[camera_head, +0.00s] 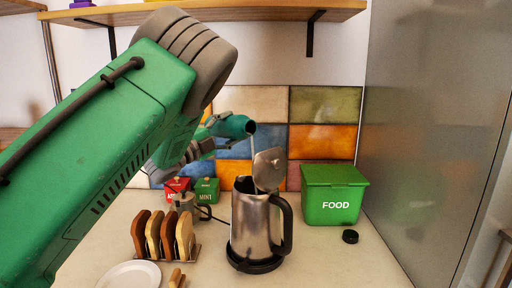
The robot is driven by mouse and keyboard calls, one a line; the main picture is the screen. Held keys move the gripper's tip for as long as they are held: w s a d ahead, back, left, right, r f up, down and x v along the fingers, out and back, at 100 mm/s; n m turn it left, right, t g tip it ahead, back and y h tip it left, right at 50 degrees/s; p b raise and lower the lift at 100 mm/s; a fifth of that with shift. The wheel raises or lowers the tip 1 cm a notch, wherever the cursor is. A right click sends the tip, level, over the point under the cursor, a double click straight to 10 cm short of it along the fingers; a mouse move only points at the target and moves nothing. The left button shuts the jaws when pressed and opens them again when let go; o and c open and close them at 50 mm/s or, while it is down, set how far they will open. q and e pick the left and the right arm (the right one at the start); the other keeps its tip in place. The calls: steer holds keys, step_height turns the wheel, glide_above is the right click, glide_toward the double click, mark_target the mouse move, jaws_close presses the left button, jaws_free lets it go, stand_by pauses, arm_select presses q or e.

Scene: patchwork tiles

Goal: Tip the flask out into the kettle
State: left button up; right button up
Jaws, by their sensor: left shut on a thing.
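The teal flask (233,126) is tipped nearly level above the kettle, its dark mouth facing right. A thin pale stream runs down from its mouth toward the open top of the kettle. The steel kettle (252,222) stands upright on its black base, handle to the right, with its lid (270,168) raised. My left gripper (212,135) is shut on the flask, up and to the left of the kettle. My left arm partly hides the gripper. My right gripper is out of view.
A toast rack (192,258) with bread, a moka pot (186,203), red and green boxes and a plate (132,276) lie left of the kettle. A green FOOD bin (334,194) and a black cap (350,236) are to its right. A shelf (262,9) hangs above.

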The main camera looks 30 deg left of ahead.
mark_target(226, 120)
arm_select(q)
steer(key=shift+s+d+r+m+h+b, duration=0.1)
steer(key=shift+r+m+h+b, duration=0.25)
steer(key=shift+m+b, duration=0.35)
steer(key=shift+w+d+r+m+h+b, duration=0.1)
steer(key=shift+r+m+h+b, duration=0.15)
steer(key=shift+r+m+b, duration=0.45)
steer(key=shift+s+d+r+m+h+b, duration=0.1)
steer(key=shift+r+m+h+b, duration=0.2)
steer(key=shift+m, duration=0.6)
stand_by(3.8)
steer(key=shift+r+m+g+b, duration=0.1)
steer(key=shift+m+g+b, duration=0.2)
steer(key=shift+m+b, duration=0.1)
steer(key=shift+d, duration=0.1)
